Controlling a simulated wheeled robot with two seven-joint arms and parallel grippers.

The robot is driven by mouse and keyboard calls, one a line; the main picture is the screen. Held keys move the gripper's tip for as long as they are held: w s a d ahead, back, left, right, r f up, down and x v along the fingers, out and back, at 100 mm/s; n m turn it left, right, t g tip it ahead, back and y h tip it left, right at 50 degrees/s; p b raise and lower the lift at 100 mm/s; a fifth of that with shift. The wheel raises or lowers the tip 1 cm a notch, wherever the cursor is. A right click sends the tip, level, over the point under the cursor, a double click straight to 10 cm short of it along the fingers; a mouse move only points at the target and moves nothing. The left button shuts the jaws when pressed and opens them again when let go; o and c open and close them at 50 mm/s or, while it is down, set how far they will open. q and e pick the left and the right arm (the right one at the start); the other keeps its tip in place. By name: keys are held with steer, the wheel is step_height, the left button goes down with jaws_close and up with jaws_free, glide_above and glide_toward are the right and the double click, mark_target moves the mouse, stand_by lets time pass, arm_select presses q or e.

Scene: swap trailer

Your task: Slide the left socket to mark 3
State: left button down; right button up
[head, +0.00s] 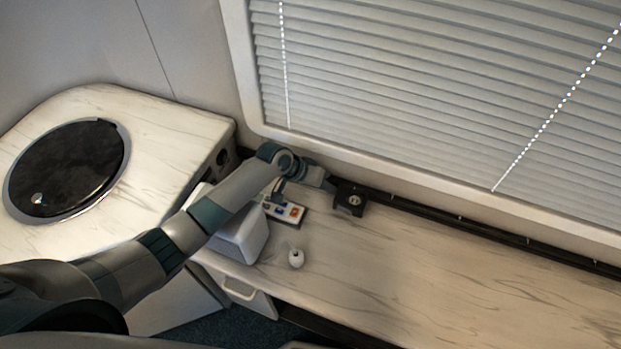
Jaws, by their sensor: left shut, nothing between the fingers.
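A black socket (351,198) with a round outlet on its face sits at the left part of a long black rail (487,227). The rail runs along the back of the counter under the window. Small light ticks show along the rail, but I cannot read any numbers on them. My left gripper (331,187) is shut and empty, right at the left side of the socket. Whether its fingertips touch the socket I cannot tell. My left arm hides the left end of the rail. My right gripper is not in view.
A white box (243,238) stands under my left forearm. A small panel with coloured pieces (287,211) and a small white round item (296,258) lie on the marbled counter (440,285). The counter right of the socket is clear. Window blinds (430,80) hang behind.

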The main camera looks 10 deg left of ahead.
mark_target(365, 201)
arm_select(q)
steer(key=d, duration=0.3)
steer(key=s+d+p, duration=0.1)
steer(key=d, duration=0.2)
steer(key=s+d, duration=0.1)
steer(key=d, duration=0.2)
steer(key=shift+d+r, duration=0.1)
steer(key=shift+d, duration=0.8)
steer(key=shift+a+p, duration=0.1)
steer(key=shift+p, duration=0.2)
